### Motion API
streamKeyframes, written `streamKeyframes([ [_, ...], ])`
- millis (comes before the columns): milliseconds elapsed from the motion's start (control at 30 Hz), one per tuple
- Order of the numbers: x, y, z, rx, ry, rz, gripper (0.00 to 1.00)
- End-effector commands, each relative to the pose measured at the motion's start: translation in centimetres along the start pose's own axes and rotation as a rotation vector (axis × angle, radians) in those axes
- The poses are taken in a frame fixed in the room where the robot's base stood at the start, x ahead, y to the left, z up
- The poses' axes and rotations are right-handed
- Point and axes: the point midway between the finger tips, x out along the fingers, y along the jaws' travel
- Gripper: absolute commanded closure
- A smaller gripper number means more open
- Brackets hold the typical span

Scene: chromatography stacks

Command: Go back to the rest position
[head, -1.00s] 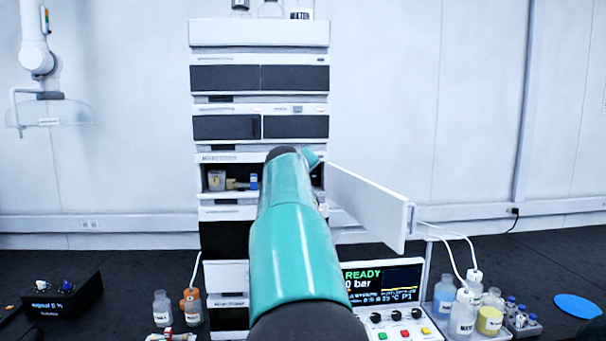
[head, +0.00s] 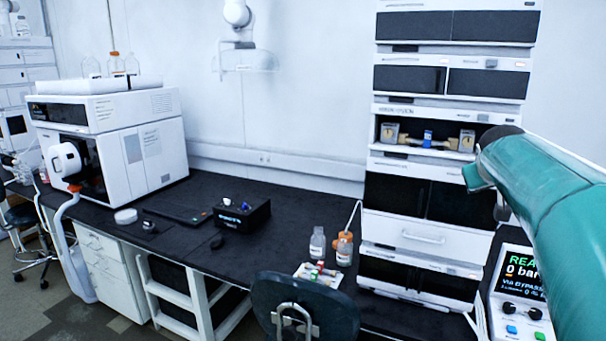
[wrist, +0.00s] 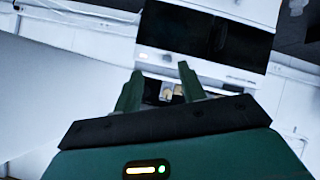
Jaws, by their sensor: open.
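My gripper (wrist: 160,84) is open and empty in the wrist view, with its two green fingers apart. Between and beyond the fingers is the open compartment of the chromatography stack, small in that view. The stack (head: 428,232) stands right of centre, tall, white and dark. Its open compartment (head: 480,150) holds two pale blocks with a blue-and-tan part between them.
A black bench (head: 285,215) runs along the wall. A white instrument (head: 152,150) stands at left. A black box (head: 243,214), bottles (head: 318,244) and a chair (head: 305,310) are nearer. A control panel with a screen (head: 518,285) sits under my arm.

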Motion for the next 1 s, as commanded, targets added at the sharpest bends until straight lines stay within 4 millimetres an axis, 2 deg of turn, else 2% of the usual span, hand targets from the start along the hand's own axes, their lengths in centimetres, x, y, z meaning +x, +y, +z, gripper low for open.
streamKeyframes([
  [33,-1.4,-1.3,1.9,0.033,-0.021,-0.057,0.59],
  [167,-4.9,-5.5,6.6,0.090,-0.083,-0.192,0.59],
  [367,-11.5,-12.5,14.3,0.118,-0.178,-0.363,0.59],
  [500,-16.1,-17.0,20.4,0.103,-0.249,-0.443,0.59],
  [600,-18.7,-19.6,25.0,0.084,-0.299,-0.477,0.59],
  [700,-20.4,-21.4,28.6,0.066,-0.339,-0.490,0.59],
  [800,-21.2,-22.4,30.8,0.056,-0.366,-0.494,0.59],
  [1000,-21.4,-22.7,31.6,0.052,-0.376,-0.494,0.59],
])
